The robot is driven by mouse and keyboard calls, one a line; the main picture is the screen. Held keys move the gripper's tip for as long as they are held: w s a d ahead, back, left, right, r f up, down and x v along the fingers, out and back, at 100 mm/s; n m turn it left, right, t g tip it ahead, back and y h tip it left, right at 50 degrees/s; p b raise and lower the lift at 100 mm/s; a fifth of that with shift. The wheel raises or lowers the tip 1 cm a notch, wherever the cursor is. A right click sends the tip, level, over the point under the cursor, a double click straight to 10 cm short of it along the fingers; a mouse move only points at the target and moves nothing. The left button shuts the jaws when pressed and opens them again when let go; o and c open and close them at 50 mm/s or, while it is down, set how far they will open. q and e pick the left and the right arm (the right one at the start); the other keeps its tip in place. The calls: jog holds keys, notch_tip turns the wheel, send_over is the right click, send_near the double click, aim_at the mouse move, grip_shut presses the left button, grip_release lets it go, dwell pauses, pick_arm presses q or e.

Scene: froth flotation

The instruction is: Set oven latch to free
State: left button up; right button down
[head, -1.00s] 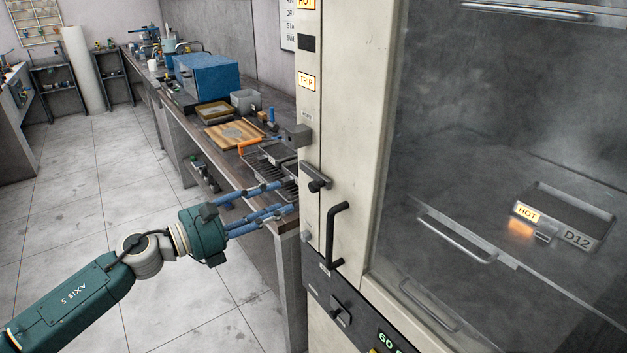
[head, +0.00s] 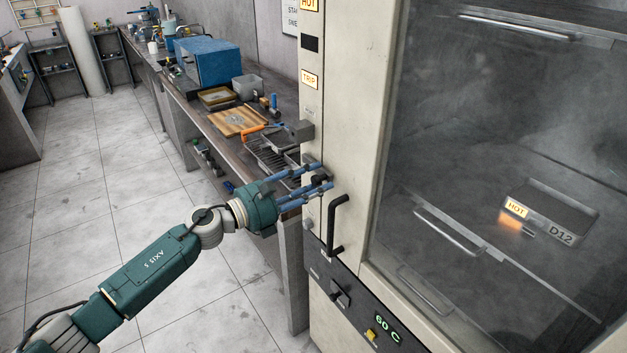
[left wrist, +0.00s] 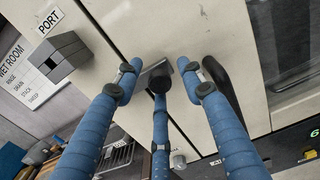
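The oven (head: 352,110) is a tall cream cabinet with a large glass door (head: 480,130). Its latch, a dark bar with a round black knob, shows in the left wrist view (left wrist: 160,83) on the cream front panel. In the head view the latch is mostly hidden behind my fingers. My left gripper (head: 322,178) has its blue fingers spread around the knob, two above at the sides and one below. Gaps show between the upper fingertips and the knob; contact of the lower finger is unclear. My right gripper is not in view.
A black door handle (head: 337,225) stands just right of the latch. A grey block marked PORT (left wrist: 64,57) juts out at upper left in the left wrist view. A bench (head: 215,135) with trays and a wire rack runs along the left. Floor left is clear.

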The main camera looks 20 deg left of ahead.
pick_arm(q)
grip_shut()
